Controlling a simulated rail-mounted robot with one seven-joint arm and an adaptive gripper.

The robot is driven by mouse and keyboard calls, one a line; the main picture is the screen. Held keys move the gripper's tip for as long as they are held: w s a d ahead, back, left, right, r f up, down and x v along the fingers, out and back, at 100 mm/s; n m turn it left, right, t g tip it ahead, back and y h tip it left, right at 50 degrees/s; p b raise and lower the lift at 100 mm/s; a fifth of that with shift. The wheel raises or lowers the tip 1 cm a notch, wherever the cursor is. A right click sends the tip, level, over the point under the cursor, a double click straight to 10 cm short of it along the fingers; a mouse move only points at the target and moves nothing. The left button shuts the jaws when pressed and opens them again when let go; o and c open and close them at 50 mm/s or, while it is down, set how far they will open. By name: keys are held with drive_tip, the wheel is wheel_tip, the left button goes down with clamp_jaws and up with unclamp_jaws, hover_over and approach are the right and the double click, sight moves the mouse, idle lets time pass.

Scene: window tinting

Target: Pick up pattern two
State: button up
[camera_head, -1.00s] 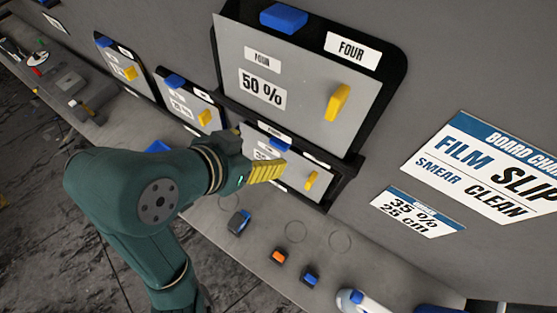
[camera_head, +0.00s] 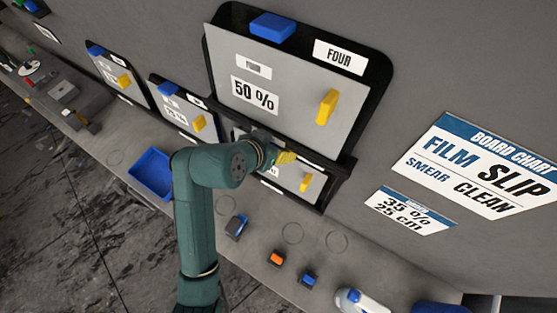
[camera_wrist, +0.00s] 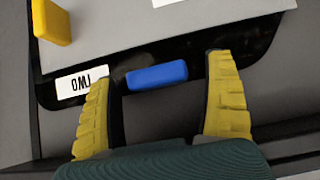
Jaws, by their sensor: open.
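Pattern two is a grey panel (camera_head: 289,181) with a yellow handle (camera_head: 305,183), in a black holder under the large FOUR panel. In the wrist view its grey face (camera_wrist: 105,25) is upside down, with the yellow handle (camera_wrist: 52,22) at upper left. The label TWO (camera_wrist: 82,83) and a blue block (camera_wrist: 157,75) are on the black holder. My gripper (camera_head: 288,157) is at the top of this panel and hides part of it, including the blue block. In the wrist view my gripper (camera_wrist: 163,68) is open and empty, its yellow fingers to either side of the blue block; contact cannot be told.
The FOUR panel (camera_head: 285,95) stands close above my gripper. Other panels (camera_head: 112,75) (camera_head: 180,119) hang to the left. A blue tray (camera_head: 152,173), an orange-topped block (camera_head: 276,258) and blue-topped blocks (camera_head: 237,226) (camera_head: 308,279) are on the ledge below.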

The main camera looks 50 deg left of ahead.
drive_tip(key=shift+w+f, duration=0.15)
drive_tip(key=shift+w, duration=0.05)
drive_tip(key=c, duration=1.4)
drive_tip(key=shift+o, duration=0.2)
drive_tip(key=shift+s, duration=0.1)
